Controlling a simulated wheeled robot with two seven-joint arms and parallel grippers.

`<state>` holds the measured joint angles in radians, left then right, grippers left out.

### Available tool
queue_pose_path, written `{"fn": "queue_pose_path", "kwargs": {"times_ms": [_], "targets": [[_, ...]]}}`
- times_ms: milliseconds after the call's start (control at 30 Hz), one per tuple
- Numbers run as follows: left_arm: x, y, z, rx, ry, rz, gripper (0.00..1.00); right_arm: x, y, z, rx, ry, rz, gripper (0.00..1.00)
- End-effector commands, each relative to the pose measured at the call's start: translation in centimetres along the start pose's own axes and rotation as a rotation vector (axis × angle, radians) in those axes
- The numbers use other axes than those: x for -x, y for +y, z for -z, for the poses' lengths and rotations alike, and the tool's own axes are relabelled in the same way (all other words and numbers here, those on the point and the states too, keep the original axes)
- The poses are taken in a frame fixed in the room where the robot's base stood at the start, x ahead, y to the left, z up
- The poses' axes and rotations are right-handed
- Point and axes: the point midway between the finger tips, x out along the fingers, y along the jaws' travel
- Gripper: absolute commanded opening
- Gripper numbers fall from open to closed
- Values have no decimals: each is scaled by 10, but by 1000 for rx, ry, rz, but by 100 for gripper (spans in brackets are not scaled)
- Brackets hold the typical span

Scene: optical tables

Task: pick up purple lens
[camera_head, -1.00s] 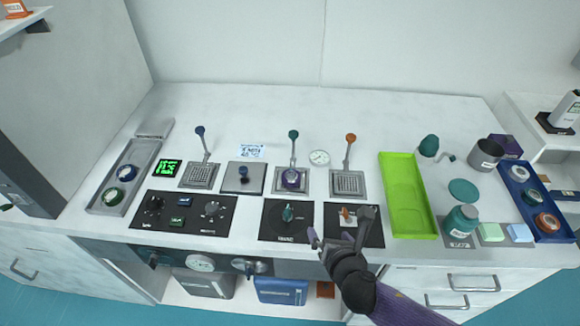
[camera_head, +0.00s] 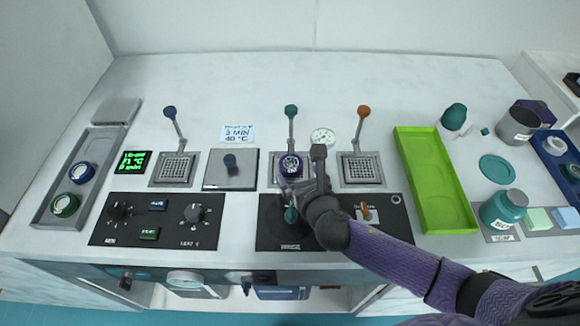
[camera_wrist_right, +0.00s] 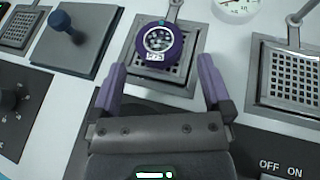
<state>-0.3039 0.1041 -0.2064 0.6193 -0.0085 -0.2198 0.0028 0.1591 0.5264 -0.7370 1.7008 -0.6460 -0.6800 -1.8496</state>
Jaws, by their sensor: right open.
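The purple lens (camera_head: 291,166) is a round purple ring with a dark patterned face and a small white label. It sits on a square metal grate plate in the middle of the table, below the teal-knobbed lever. It also shows in the right wrist view (camera_wrist_right: 160,42), just beyond the fingertips. My right gripper (camera_head: 302,172) is open, with its two purple fingers (camera_wrist_right: 162,78) apart on the near side of the lens. Nothing is between the fingers. In the head view the right gripper partly covers the lens plate. My left gripper is not in view.
Levers with blue (camera_head: 169,111), teal (camera_head: 291,111) and orange (camera_head: 363,111) knobs stand behind the plates. A blue-knobbed plate (camera_head: 231,182) is left of the lens. A green tray (camera_head: 430,180) lies right. Black control panels (camera_head: 155,220) line the front. A grey tray (camera_head: 54,205) holds blue and green rings.

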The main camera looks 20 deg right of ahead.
Motion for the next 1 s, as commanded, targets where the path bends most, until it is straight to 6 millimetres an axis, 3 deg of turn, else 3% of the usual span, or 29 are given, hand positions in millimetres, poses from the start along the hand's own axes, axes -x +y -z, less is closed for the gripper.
{"fn": "queue_pose_path", "kwargs": {"times_ms": [200, 467, 567, 933, 1000], "targets": [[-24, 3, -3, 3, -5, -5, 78, -44, 2, 3, -1, 0, 1, 100], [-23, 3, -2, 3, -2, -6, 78, -49, 2, -1, -1, 1, -1, 100], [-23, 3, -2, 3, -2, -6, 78, -49, 2, -1, -1, 1, 0, 83], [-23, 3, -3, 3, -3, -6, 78, -49, 2, 0, -1, 1, 0, 5], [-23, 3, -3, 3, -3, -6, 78, -49, 2, 0, -1, 1, 0, 0]]}}
